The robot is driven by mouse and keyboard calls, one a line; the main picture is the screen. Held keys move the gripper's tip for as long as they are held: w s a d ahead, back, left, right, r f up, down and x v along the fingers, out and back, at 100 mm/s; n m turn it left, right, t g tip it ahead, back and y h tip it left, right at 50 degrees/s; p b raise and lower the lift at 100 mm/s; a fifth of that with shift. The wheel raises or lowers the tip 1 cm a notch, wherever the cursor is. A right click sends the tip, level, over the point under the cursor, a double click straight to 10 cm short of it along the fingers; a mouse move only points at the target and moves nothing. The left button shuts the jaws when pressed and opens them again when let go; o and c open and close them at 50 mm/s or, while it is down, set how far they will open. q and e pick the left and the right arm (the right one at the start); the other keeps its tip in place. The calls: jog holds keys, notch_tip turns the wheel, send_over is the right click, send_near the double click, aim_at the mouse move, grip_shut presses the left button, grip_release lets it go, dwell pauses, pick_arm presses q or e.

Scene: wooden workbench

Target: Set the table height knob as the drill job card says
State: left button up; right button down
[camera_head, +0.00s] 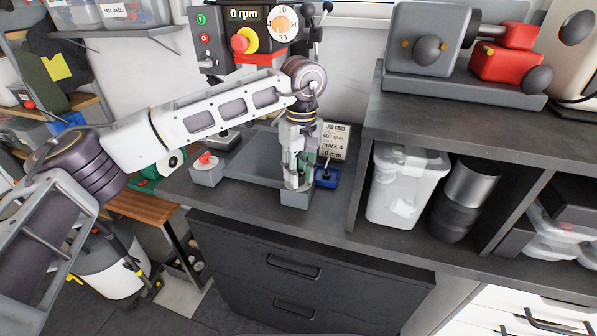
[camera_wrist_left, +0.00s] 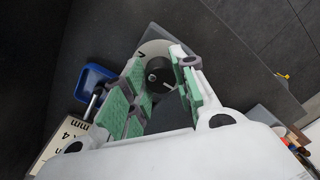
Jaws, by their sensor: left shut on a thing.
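The job card (camera_head: 335,143) stands behind my left gripper and reads about 600 rpm, mark 4 and 10 mm. My left gripper (camera_head: 297,184) points down over a small grey box (camera_head: 295,199) at the bench's front edge. In the left wrist view, its green-padded fingers (camera_wrist_left: 158,88) are shut on a black knob (camera_wrist_left: 157,77) with a white pointer line. A pale round dial (camera_wrist_left: 150,48) lies under the knob; its marks are mostly hidden, so I cannot read the setting. The card's edge also shows in the wrist view (camera_wrist_left: 58,136). My right gripper is not in view.
The drill's panel (camera_head: 250,30) shows 0 rpm, with a numbered dial (camera_head: 283,23) beside it. A red knob on a grey box (camera_head: 206,174) stands left of my gripper. A blue tray (camera_head: 328,178) is close right. The shelf unit (camera_head: 362,165) bounds the right side.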

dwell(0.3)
pick_arm(q)
jog(key=o, duration=1)
jog(key=shift+o, duration=0.2)
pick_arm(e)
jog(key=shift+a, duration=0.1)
pick_arm(q)
notch_tip(320, 180, up, 12)
jog(key=shift+w+d, duration=0.15)
jog(key=shift+d, duration=0.1)
notch_tip(320, 180, up, 9)
jog(key=p, duration=0.9)
jog(key=shift+r, duration=0.2)
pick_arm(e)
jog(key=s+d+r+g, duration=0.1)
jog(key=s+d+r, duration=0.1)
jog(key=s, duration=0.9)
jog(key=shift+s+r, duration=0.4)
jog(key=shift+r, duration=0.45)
